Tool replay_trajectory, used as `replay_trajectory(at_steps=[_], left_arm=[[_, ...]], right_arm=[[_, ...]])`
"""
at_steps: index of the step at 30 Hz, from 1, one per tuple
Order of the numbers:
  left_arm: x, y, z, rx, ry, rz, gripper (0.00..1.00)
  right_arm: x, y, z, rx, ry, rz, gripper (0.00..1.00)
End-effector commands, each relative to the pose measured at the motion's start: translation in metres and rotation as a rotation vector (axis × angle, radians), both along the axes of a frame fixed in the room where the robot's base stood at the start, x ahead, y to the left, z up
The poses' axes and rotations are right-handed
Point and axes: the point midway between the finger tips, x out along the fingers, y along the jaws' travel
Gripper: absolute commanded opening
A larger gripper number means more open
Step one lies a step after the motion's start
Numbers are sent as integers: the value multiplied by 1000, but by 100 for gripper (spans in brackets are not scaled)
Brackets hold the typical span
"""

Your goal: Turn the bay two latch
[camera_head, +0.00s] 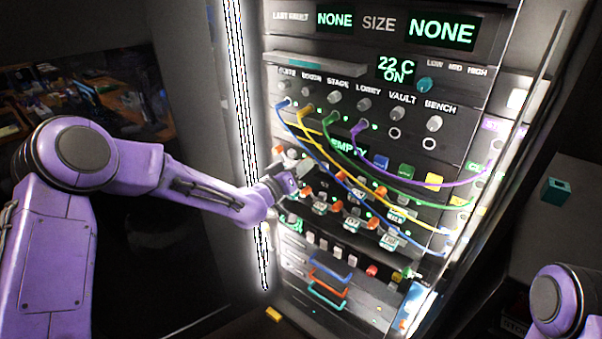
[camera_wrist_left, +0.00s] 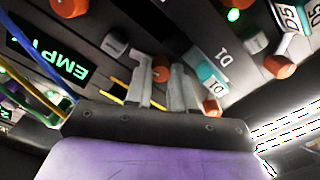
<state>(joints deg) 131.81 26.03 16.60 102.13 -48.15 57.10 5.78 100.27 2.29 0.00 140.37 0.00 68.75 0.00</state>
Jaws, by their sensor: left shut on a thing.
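The dark panel (camera_head: 330,262) carries rows of orange latches (camera_head: 308,192) beside small labelled drives. My left gripper (camera_head: 303,172) reaches the panel's left part, below the plugged cables. In the left wrist view its two grey fingers (camera_wrist_left: 163,88) are closed around an orange latch (camera_wrist_left: 160,72), which is partly hidden between them. I cannot read a bay number on that latch. A teal and white tag marked D1 (camera_wrist_left: 212,80) is just to its right, with another orange latch (camera_wrist_left: 212,107) at its end. My right gripper is out of view.
Blue, yellow, green and purple cables (camera_head: 400,190) hang across the panel close to my left gripper. A green display reading EMPTY (camera_head: 349,147) is above. Coloured drawer handles (camera_head: 330,272) are lower down. A teal box (camera_head: 555,191) is at the right.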

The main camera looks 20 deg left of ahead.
Motion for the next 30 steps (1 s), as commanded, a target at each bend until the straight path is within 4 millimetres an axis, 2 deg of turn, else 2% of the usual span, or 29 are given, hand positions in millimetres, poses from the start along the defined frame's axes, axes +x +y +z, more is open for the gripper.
replay_trajectory(at_steps=[1,21,30], left_arm=[[0,-1,-3,43,-16,-1,0],[0,-1,-4,638,-232,0,0],[0,-1,-4,855,-309,-1,0]], right_arm=[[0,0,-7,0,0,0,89],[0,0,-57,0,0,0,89],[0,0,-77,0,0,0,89]])
